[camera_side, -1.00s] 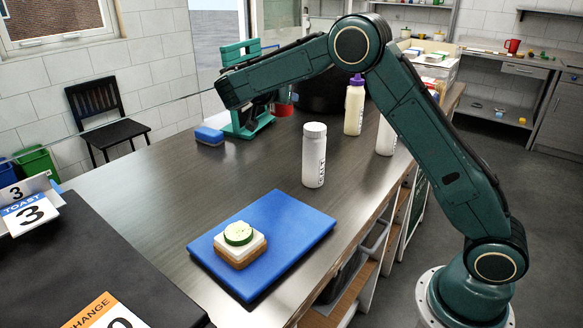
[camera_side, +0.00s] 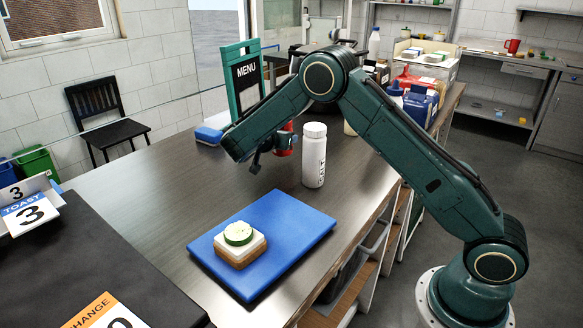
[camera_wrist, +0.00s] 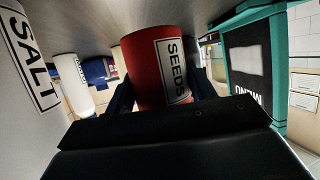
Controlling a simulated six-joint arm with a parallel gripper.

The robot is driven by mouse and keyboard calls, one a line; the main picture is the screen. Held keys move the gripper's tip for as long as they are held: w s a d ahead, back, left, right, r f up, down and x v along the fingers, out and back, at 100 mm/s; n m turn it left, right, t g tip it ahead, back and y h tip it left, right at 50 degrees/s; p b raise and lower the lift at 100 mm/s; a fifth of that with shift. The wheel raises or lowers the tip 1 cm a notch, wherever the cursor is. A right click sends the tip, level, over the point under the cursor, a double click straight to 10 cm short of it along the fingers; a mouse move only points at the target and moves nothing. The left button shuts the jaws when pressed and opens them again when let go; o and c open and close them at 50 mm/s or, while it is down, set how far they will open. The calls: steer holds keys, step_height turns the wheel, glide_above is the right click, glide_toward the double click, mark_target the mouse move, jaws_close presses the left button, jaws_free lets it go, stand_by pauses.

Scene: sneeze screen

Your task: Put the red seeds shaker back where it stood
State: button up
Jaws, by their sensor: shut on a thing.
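The red seeds shaker (camera_wrist: 150,65) is between my gripper's fingers in the wrist view, its SEEDS label facing the camera. In the side view the shaker (camera_side: 284,143) shows only partly behind my gripper (camera_side: 268,150), left of and close to the white salt shaker (camera_side: 314,165). My gripper (camera_wrist: 163,95) is shut on the red shaker. It looks about upright. I cannot tell whether its base touches the counter (camera_side: 150,195). In the wrist view the salt shaker (camera_wrist: 22,100) stands close at the left edge.
The MENU stand (camera_side: 246,75) is behind my gripper, with a blue sponge (camera_side: 208,136) to its left. A blue board (camera_side: 290,230) with a cucumber-topped sandwich (camera_side: 240,248) lies in front. Another white bottle (camera_wrist: 70,85) stands beyond the salt. Counter left of the board is clear.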

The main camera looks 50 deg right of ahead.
mark_target(278, 151)
steer(key=shift+f, duration=2.05)
steer(key=shift+f, duration=0.1)
steer(key=o, duration=1)
steer(key=v, duration=1.2)
steer(key=shift+r, duration=0.3)
